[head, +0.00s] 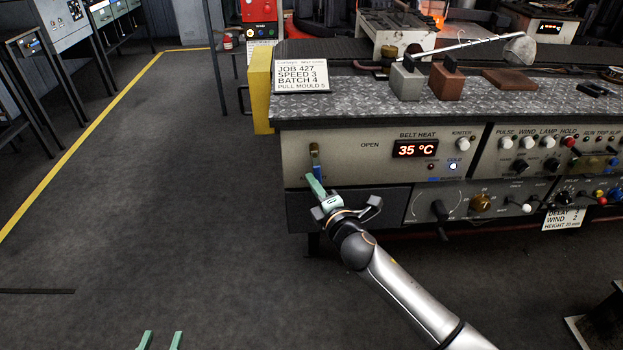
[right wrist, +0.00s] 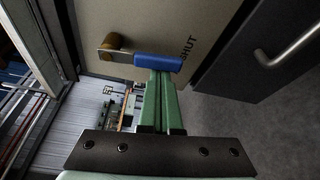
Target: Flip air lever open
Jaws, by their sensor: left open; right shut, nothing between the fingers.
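The air lever has a brass pivot and a blue handle (head: 317,171) on the left end of the cream control panel. It hangs straight down in the head view, with the word OPEN to its right. In the right wrist view the blue handle (right wrist: 158,61) points toward the word SHUT, which it partly covers. My right gripper (head: 312,182) is shut and empty, its green fingertips (right wrist: 160,76) right at the handle. I cannot tell whether they touch it. My left gripper (head: 161,336) is open and empty at the bottom edge, far from the panel.
The panel (head: 350,165) carries a belt heat display (head: 415,149) reading 35 °C and several knobs further right. A dark drawer front (head: 375,204) sits below. Above, a metal top (head: 340,103) holds a job card (head: 301,78) and mould blocks (head: 407,82). The floor at left is clear.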

